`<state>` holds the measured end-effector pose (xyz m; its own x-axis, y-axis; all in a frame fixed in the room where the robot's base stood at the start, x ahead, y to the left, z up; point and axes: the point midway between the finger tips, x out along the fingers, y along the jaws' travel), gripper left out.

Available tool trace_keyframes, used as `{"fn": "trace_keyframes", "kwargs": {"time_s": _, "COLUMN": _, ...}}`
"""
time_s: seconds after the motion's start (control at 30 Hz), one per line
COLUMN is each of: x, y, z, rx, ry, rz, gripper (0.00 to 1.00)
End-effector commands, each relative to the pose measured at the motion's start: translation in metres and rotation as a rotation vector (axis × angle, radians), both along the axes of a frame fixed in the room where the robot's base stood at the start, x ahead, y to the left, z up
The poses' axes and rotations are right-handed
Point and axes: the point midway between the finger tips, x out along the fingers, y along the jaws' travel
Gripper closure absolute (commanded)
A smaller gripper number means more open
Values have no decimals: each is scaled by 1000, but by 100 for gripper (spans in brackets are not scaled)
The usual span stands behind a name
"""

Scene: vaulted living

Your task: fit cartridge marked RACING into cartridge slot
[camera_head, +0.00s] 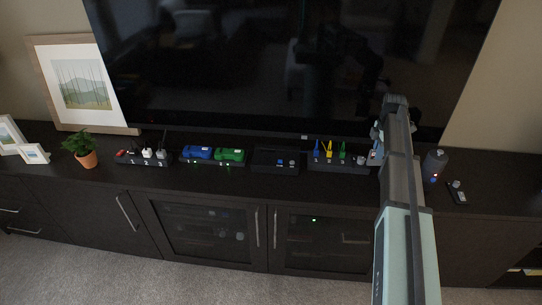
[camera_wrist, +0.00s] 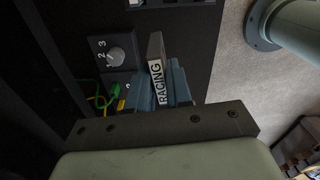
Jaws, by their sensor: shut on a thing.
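My gripper (camera_wrist: 161,88) is shut on a dark, flat cartridge (camera_wrist: 155,48) with a white label reading RACING; a blue finger sits on each side of it. In the head view my gripper (camera_head: 375,146) is at the right end of the box with coloured plugs, largely hidden by my arm, and the cartridge cannot be made out there. I cannot clearly make out the cartridge slot; a low black unit (camera_head: 262,167) with a small blue button stands mid-cabinet, but its opening is not distinguishable.
A box (camera_head: 330,167) with blue, yellow and green plugs has a knob (camera_wrist: 115,57) marked 1, 2, 3. Blue (camera_head: 198,153) and green (camera_head: 230,155) blocks, a plant (camera_head: 82,147), a dark cylinder (camera_head: 434,164) and a remote (camera_head: 457,193) share the cabinet. The television (camera_head: 220,70) stands behind.

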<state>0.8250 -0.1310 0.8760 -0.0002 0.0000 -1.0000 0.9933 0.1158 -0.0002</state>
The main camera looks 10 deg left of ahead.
Motion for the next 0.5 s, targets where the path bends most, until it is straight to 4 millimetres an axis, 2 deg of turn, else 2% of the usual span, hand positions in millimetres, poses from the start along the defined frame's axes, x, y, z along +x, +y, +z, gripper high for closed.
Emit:
{"fn": "trace_keyframes", "kwargs": {"time_s": 0.03, "x": 3, "y": 22, "z": -1, "rx": 0, "ry": 0, "rz": 28, "gripper": 100}}
{"fn": "trace_keyframes", "kwargs": {"time_s": 0.27, "x": 7, "y": 108, "z": -8, "rx": 0, "ry": 0, "rz": 138, "gripper": 100}}
{"fn": "trace_keyframes", "kwargs": {"time_s": 0.5, "x": 1, "y": 196, "z": -16, "rx": 0, "ry": 0, "rz": 252, "gripper": 100}}
